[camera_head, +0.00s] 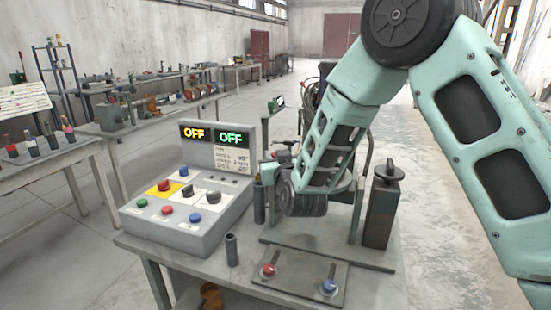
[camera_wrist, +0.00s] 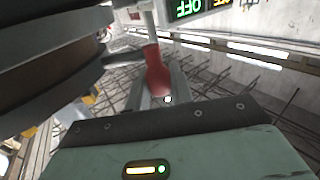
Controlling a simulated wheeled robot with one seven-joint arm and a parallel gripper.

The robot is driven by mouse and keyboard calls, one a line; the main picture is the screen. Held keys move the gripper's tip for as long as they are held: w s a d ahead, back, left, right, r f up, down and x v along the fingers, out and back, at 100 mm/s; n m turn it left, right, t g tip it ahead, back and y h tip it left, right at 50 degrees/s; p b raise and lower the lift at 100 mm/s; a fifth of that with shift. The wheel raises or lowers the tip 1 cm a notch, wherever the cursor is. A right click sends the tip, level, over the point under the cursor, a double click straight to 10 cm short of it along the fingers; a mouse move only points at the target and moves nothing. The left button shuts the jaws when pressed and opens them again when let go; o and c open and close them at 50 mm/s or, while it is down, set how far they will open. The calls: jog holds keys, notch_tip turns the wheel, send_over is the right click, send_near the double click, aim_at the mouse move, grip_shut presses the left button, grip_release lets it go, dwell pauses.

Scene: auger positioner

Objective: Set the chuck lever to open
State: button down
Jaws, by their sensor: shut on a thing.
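A red lever handle (camera_wrist: 157,72) on a pale grey rod shows in the wrist view, just beyond my gripper's body. It is the only lever-like part I make out, and no chuck marking on it is readable. My gripper (camera_wrist: 158,80) has narrow grey fingers around the handle and appears shut on it. In the head view my wrist hides the gripper, the handle and much of the machine (camera_head: 350,215). The control box (camera_head: 185,217) stands left of my wrist, and its display (camera_head: 214,135) reads OFF in orange and OFF in green.
A plate with a red knob (camera_head: 268,270) and a blue knob (camera_head: 329,287) lies at the front of the bench (camera_head: 215,285). A short dark tube (camera_head: 231,249) stands beside it. A dark metal canister (camera_head: 382,213) stands right of my wrist. Another table (camera_head: 45,165) is at the left.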

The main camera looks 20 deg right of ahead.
jog(key=w+m+g+h, duration=0.1)
jog(key=w+m+h, duration=0.1)
jog(key=h, duration=0.1)
jog(key=w+d+m+g+h, duration=0.1)
jog(key=w+m+h, duration=0.1)
jog(key=h, duration=0.1)
jog(key=w+d+m+g+h, duration=0.1)
jog(key=w+m+h, duration=0.1)
jog(key=h, duration=0.1)
jog(key=shift+w+r+b, duration=0.1)
jog(key=shift+w+b, duration=0.2)
jog(key=shift+w+d+m+g+h+p, duration=0.15)
jog(key=shift+w+d+m+g+h, duration=0.45)
jog(key=shift+h, duration=0.25)
jog(key=shift+w+d+m+g+h+p, duration=0.15)
jog(key=shift+w+d+m+g+h, duration=0.2)
jog(key=shift+m+g+h, duration=0.4)
jog(key=c, duration=1.3)
grip_release()
jog(key=shift+o, duration=0.2)
jog(key=b+v, duration=0.3)
jog(key=v, duration=1.4)
jog(key=shift+s+f, duration=0.15)
jog(key=shift+f, duration=0.1)
